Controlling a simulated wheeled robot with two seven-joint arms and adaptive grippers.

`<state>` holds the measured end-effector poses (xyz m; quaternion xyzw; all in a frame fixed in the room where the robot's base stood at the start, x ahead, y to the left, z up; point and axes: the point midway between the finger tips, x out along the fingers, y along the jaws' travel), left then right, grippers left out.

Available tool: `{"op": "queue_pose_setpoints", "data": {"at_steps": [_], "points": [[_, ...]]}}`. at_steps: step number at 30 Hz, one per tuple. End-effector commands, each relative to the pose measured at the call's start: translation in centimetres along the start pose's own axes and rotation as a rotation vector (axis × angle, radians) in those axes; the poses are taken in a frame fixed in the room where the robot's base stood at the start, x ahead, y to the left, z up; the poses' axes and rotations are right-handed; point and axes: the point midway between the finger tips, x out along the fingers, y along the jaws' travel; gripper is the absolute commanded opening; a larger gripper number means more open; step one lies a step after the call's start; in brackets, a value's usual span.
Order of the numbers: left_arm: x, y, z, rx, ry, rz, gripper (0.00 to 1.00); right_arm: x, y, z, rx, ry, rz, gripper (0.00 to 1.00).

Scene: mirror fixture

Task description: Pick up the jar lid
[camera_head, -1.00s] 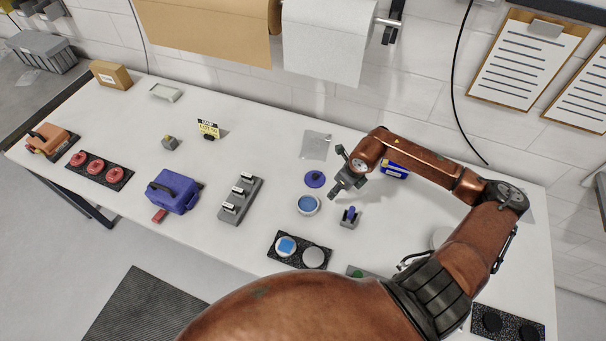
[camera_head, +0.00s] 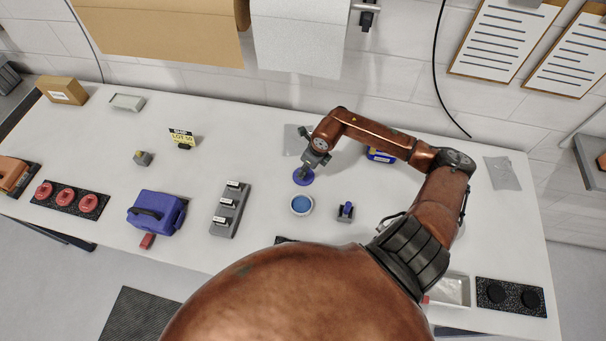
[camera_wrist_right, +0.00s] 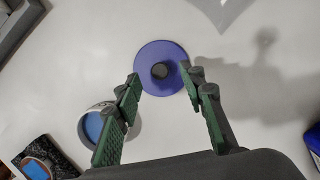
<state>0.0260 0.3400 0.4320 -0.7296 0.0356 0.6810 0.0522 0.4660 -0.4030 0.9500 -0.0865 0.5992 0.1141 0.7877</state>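The jar lid (camera_head: 304,178) is a flat blue-purple disc lying on the white table. It also shows in the right wrist view (camera_wrist_right: 163,64), with a dark round knob at its middle. My right gripper (camera_head: 308,168) is above the lid and partly covers it in the head view. In the wrist view my right gripper (camera_wrist_right: 160,80) is open, its green-padded fingers apart on either side of the lid's near part, with nothing between them held. The open jar (camera_head: 302,204) with blue contents stands just in front of the lid. My left gripper is not in view.
A small grey holder with a blue peg (camera_head: 346,211) stands right of the jar. A grey block with several labelled slots (camera_head: 229,210) and a blue case (camera_head: 155,213) are to the left. A blue-yellow box (camera_head: 381,155) lies behind my right arm.

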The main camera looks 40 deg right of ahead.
Motion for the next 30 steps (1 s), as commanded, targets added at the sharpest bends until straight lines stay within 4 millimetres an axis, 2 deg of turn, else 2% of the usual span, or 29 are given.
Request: {"op": "queue_pose_setpoints", "data": {"at_steps": [2,6,12,15,30], "points": [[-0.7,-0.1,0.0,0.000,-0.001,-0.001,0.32,1.1,0.2,0.3,0.005,0.000,0.004,0.37],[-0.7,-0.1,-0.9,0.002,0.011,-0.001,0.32,2.7,0.0,0.1,0.005,0.001,0.001,0.37],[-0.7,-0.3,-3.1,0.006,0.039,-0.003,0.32,3.1,-0.1,-0.1,0.004,0.001,-0.002,0.37],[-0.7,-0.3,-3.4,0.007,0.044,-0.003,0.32,3.1,-0.1,-0.1,0.004,0.001,-0.002,0.37],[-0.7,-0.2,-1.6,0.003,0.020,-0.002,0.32,3.1,-0.1,-0.1,0.005,0.001,-0.002,0.02]]}}
